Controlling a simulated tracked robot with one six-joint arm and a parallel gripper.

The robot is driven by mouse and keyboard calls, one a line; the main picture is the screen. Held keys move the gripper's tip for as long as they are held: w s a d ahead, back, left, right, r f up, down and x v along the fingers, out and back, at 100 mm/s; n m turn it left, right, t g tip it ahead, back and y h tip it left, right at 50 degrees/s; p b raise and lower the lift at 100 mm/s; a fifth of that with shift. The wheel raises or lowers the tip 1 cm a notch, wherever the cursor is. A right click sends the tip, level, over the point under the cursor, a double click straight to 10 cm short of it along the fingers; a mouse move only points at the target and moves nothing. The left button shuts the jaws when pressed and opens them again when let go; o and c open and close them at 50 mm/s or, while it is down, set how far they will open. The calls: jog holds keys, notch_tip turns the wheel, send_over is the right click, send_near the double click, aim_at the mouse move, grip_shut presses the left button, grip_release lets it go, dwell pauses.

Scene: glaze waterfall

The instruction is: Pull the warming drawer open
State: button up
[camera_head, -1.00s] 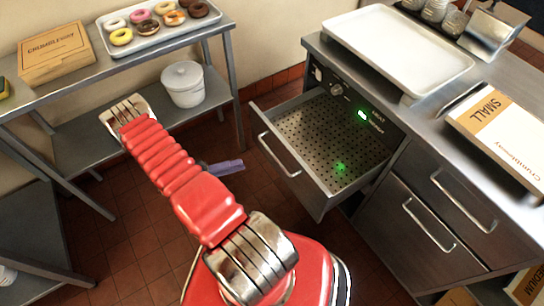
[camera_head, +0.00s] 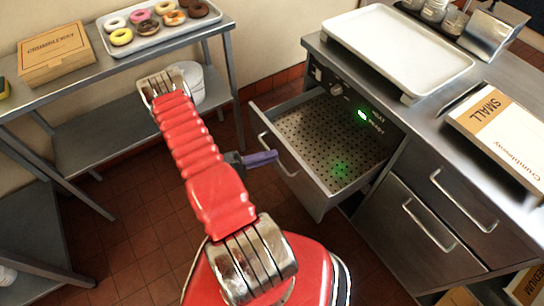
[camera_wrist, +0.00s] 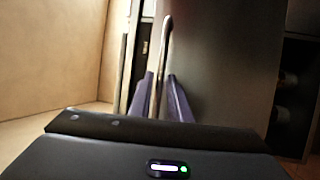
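The warming drawer (camera_head: 306,185) is pulled out of the steel counter at the right in the head view, with its perforated floor bare. Its bar handle (camera_head: 290,172) is on the front panel. My gripper (camera_head: 275,156), with purple fingers, is at the handle. In the wrist view, the handle (camera_wrist: 165,48) runs upright between the two fingers of my gripper (camera_wrist: 160,76), with gaps showing beside it. The fingers look apart, around the bar; contact cannot be told. The drawer front (camera_wrist: 222,60) fills the middle right there.
A white tray (camera_head: 400,45) and a SMALL box (camera_head: 503,130) lie on the counter. Closed drawers (camera_head: 450,205) are right of the open one. A shelf unit (camera_head: 75,88) with doughnuts and a box stands at left. Tiled floor (camera_head: 135,235) is free between.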

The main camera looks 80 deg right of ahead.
jog(key=shift+s+d+r, duration=0.1)
jog(key=shift+s+d, duration=0.15)
jog(key=shift+s, duration=0.35)
jog(key=shift+c, duration=0.4)
grip_shut()
